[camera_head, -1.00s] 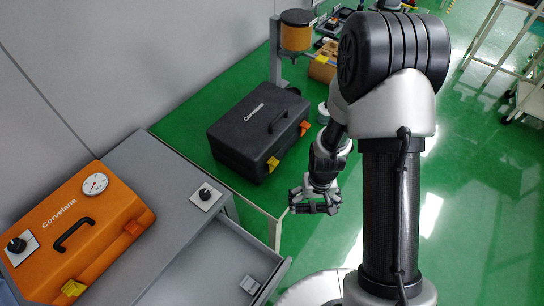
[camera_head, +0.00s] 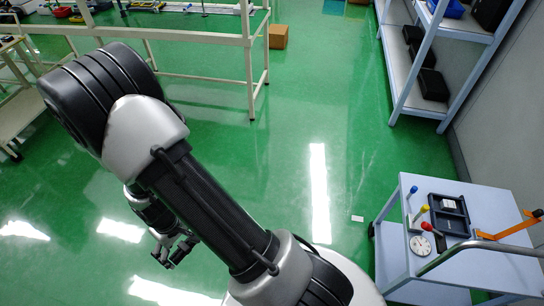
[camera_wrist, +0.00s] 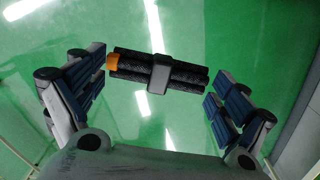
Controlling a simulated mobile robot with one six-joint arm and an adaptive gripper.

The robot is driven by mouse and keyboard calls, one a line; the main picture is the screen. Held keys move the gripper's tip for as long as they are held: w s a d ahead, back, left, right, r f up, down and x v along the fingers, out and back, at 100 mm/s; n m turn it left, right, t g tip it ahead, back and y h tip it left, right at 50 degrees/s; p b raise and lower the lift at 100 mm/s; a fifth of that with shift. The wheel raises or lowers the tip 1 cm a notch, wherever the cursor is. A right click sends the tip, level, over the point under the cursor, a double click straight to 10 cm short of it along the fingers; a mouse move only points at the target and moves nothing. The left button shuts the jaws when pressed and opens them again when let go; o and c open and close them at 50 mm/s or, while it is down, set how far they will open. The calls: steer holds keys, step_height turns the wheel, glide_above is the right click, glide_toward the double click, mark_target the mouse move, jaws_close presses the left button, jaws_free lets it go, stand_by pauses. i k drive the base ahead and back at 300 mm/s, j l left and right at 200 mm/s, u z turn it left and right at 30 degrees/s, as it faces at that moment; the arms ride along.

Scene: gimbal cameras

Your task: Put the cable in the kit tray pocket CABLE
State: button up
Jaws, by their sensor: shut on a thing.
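The cable (camera_wrist: 182,74) is a black bundle with a grey band round its middle and an orange end at the left. In the wrist view it lies crosswise between the blue-padded fingers of my gripper (camera_wrist: 155,88), which is shut on it. In the head view my gripper (camera_head: 173,250) hangs over the green floor at lower left, and the cable cannot be made out there. A dark tray with compartments (camera_head: 434,225) lies on a pale blue cart at right. It may be the kit tray; no CABLE label is readable.
The pale blue cart (camera_head: 400,263) also carries a round dial (camera_head: 420,245), coloured-handled tools and an orange-handled item (camera_head: 510,228). A blue-grey shelf unit (camera_head: 398,82) stands behind it, and a white bench frame (camera_head: 252,85) is at upper left. Open green floor lies between.

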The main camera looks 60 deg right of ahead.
mark_target(449, 223)
steer(key=k+l+z, duration=0.1)
steer(key=z, duration=0.3)
steer(key=k+l+z, duration=0.1)
steer(key=z, duration=0.3)
steer(key=l+z, duration=0.15)
steer(key=z, duration=0.25)
steer(key=k+l+z, duration=0.1)
steer(key=z, duration=0.3)
steer(key=l+z, duration=0.25)
steer(key=z, duration=0.15)
steer(key=l+z, duration=0.2)
steer(key=l, duration=0.3)
steer(key=i+l+z, duration=0.2)
steer(key=l, duration=0.3)
steer(key=l+z, duration=0.2)
steer(key=l, duration=0.35)
steer(key=i+l+z, duration=0.2)
steer(key=l, duration=0.3)
steer(key=k, duration=0.05)
